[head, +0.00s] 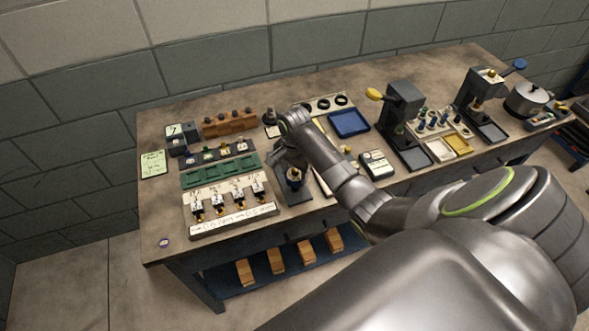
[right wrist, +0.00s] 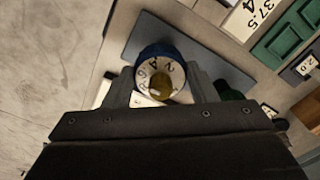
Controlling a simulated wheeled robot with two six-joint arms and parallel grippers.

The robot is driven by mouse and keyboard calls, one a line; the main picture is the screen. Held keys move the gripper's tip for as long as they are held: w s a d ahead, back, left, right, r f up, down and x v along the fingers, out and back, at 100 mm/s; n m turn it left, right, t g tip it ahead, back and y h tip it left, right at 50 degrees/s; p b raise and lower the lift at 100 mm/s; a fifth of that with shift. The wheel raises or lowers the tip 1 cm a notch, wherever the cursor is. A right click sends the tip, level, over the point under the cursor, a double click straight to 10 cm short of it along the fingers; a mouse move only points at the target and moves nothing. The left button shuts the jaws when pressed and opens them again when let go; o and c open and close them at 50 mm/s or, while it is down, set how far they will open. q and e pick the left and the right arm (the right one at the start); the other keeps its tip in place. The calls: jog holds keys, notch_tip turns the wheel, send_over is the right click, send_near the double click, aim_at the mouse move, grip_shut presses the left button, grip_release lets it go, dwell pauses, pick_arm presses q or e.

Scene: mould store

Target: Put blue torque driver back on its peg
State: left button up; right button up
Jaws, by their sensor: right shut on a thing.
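The blue torque driver (right wrist: 160,72) shows end-on in the right wrist view, with a blue rim, a white numbered dial and a brass-coloured centre. My right gripper (right wrist: 161,88) is shut on it, one dark finger on each side. In the head view my right gripper (head: 288,168) is over the middle of the bench, left of centre, and the arm hides much of that spot. A dark grey plate (right wrist: 147,32) lies beneath the driver in the wrist view. I cannot tell whether the driver touches it. I cannot make out the peg. My left gripper is out of view.
A white labelled rack (head: 232,218) with several small fixtures and a green tray (head: 220,170) stand left of the gripper. A blue tray (head: 349,123) and a dark press (head: 402,120) are to the right. The bench's front left corner is mostly clear.

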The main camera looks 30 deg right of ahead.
jog(key=o, duration=1.2)
jog(key=shift+o, duration=0.3)
jog(key=o, duration=0.3)
jog(key=shift+r, duration=3.75)
